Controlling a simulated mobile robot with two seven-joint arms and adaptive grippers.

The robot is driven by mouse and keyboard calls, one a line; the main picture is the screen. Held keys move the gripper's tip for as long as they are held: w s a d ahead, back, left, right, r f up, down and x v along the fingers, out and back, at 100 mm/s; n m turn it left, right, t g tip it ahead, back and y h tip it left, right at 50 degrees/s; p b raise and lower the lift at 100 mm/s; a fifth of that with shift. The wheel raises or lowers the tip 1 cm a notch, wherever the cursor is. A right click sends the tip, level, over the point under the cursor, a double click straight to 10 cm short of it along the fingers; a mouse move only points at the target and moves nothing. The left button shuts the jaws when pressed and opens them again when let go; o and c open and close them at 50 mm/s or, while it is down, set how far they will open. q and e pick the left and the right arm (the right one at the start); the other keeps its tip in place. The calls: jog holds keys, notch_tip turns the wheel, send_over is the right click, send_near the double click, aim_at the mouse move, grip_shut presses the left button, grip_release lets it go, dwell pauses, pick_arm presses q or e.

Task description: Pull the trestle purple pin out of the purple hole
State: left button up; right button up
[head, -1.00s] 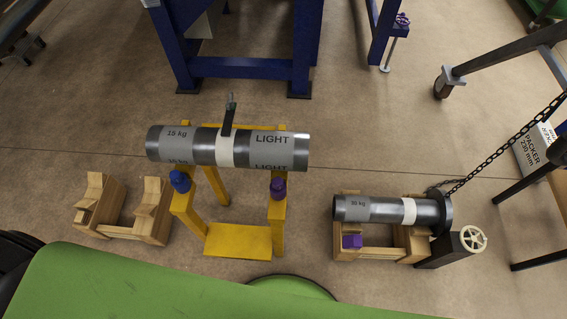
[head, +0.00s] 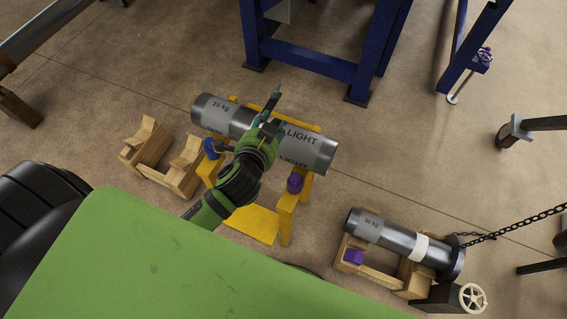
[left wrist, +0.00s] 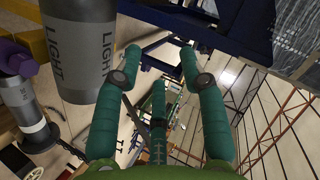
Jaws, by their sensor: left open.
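The trestle purple pin (head: 294,183) sits at the top of the right front leg of the yellow trestle (head: 285,222). A purple part at the left edge of the left wrist view (left wrist: 14,60) looks like it. A blue pin (head: 211,148) is on the left leg, partly hidden by my arm. My left gripper (head: 268,128) is open, over the middle of the grey LIGHT pipe (head: 318,152), up and left of the purple pin and apart from it. In the left wrist view its green fingers (left wrist: 160,52) are spread with nothing gripped. My right gripper is not in view.
A wooden stand (head: 183,172) is at left. A second pipe (head: 385,233) lies on another wooden stand with a purple block (head: 353,257), chain (head: 510,228) and handwheel (head: 473,297). A blue frame (head: 310,70) stands behind.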

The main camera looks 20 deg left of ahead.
pick_arm(q)
jog(key=w+d+r+m+t+h, duration=0.5)
jog(key=d+r+m, duration=0.2)
jog(key=r+m, duration=0.25)
jog(key=s+d+r+m+g+h, duration=0.1)
jog(key=s+d+m+g+h, duration=0.15)
jog(key=d+m+h, duration=0.9)
jog(key=m+g+y, duration=1.1)
jog(key=m+g, duration=0.2)
jog(key=m, duration=0.6)
send_over(293, 177)
jog(key=s+a, duration=0.1)
jog(key=a, duration=0.2)
notch_tip(293, 177, down, 24)
jog(key=shift+d+x, duration=0.15)
jog(key=shift+x, duration=1.7)
jog(key=shift+d+x, duration=0.15)
jog(key=shift+x, duration=1.7)
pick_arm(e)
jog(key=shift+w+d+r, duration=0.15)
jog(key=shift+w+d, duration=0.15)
pick_arm(q)
jog(key=shift+s+r, duration=0.15)
